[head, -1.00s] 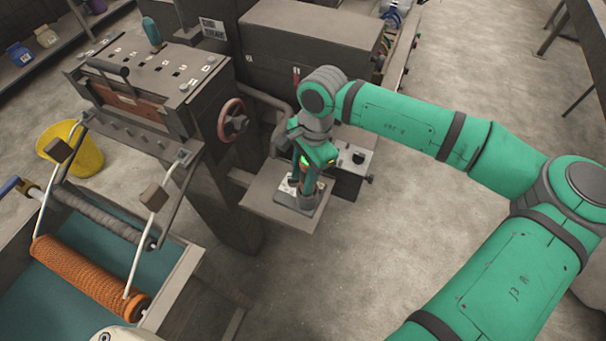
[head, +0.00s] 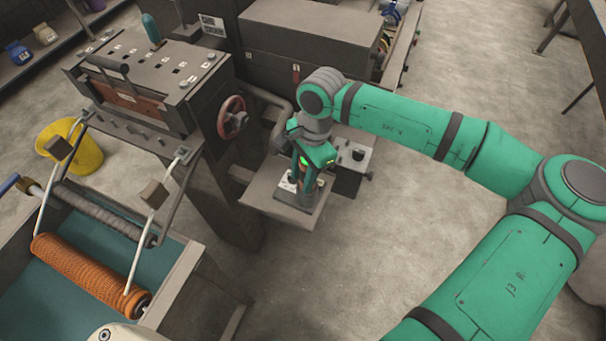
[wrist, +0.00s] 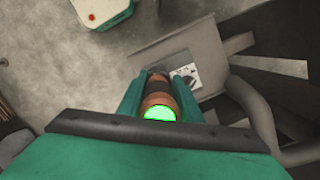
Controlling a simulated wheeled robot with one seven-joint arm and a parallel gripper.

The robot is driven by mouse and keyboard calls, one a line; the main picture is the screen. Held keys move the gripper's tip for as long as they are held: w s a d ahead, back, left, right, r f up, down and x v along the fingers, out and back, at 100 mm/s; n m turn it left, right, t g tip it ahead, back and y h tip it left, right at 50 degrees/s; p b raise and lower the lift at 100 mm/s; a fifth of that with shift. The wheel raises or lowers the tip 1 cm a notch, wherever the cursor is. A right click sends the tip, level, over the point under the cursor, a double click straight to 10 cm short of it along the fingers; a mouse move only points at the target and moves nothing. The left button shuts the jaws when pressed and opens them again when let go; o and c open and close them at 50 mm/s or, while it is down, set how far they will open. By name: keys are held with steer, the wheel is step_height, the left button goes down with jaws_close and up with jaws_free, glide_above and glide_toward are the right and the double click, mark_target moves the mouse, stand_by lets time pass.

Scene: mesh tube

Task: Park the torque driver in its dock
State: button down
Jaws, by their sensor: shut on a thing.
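The torque driver (wrist: 158,97) is between my gripper's two green fingers in the wrist view. It has an orange and dark round body and a bright green lit end facing the camera. My gripper (head: 304,172) is shut on it and points down over a small grey shelf (head: 267,201) beside the machine. A grey block with a white label, which looks like the dock (head: 309,198), sits on the shelf under my gripper. A white plate with a dark spot (wrist: 186,77) shows beyond the driver in the wrist view. The driver's lower end is hidden, so I cannot tell whether it is seated.
A red-rimmed handwheel (head: 232,118) and a bent grey pipe (head: 268,101) are close on the left. Open floor (head: 400,250) lies to the right and front.

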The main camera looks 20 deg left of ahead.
steer(key=shift+w+f, duration=0.1)
steer(key=shift+f, duration=0.3)
stand_by(0.3)
steer(key=c, duration=1.2)
jaws_free()
steer(key=r, duration=0.3)
steer(key=w+r, duration=0.1)
steer(key=r, duration=0.3)
steer(key=d+r, duration=0.1)
steer(key=r, duration=0.2)
steer(key=shift+w+r, duration=0.2)
steer(key=shift+r, duration=0.15)
